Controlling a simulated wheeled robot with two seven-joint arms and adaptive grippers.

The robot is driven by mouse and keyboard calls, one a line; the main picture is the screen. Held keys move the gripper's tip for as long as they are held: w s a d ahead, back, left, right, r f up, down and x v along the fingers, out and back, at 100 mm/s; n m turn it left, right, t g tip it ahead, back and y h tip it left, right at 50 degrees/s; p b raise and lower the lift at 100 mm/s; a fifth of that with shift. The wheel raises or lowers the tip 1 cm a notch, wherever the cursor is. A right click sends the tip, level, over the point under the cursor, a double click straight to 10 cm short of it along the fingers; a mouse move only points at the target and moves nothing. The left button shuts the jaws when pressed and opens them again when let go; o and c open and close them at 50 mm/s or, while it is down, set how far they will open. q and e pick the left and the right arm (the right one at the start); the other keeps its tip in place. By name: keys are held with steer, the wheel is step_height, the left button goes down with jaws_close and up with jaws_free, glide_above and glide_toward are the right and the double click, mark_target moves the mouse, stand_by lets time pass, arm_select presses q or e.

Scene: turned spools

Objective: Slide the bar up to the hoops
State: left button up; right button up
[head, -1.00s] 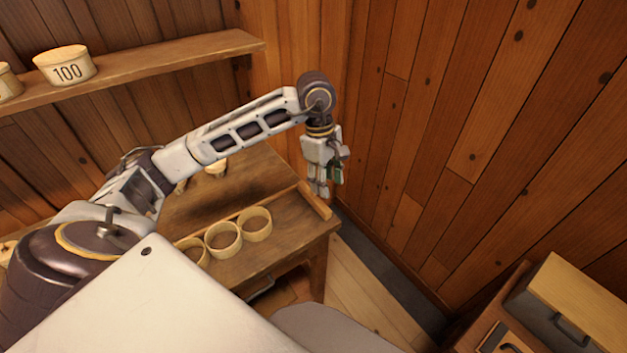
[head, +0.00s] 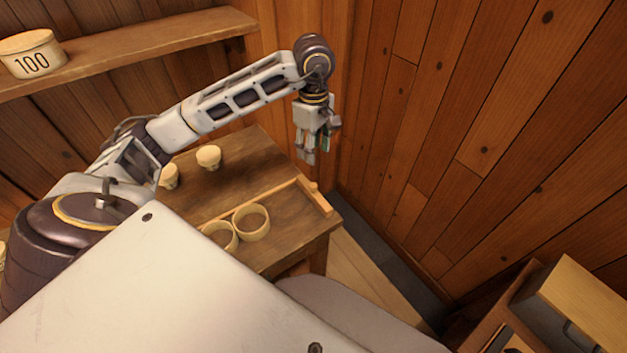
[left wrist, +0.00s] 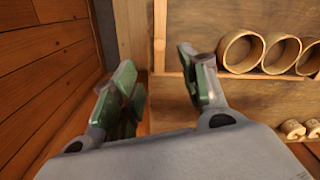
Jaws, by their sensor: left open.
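Wooden hoops (head: 251,222) stand in a row on the table, partly hidden by my body in the head view; three show in the left wrist view (left wrist: 242,52). A thin wooden strip (head: 255,201) runs along behind them. A short wooden bar (head: 318,198) lies crosswise near the table's right end, at the strip's end; it shows upright in the left wrist view (left wrist: 160,35). I cannot tell whether bar and strip are joined. My left gripper (head: 307,157) is open and empty, pointing down above the table's far right corner, apart from the bar. My right gripper is out of view.
Turned spools (head: 208,157) stand on the table (head: 235,178) behind the strip. A plank wall (head: 430,130) rises close to the table's right. A shelf (head: 150,40) with a tub marked 100 (head: 32,55) hangs above. A cabinet (head: 575,300) stands at lower right.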

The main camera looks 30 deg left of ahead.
mark_target(313, 185)
arm_select(q)
steer(key=shift+f+p, duration=0.7)
steer(key=shift+f, duration=6.3)
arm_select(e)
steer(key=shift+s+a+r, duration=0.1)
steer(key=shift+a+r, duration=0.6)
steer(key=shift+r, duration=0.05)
arm_select(q)
steer(key=shift+c, duration=0.3)
jaws_close()
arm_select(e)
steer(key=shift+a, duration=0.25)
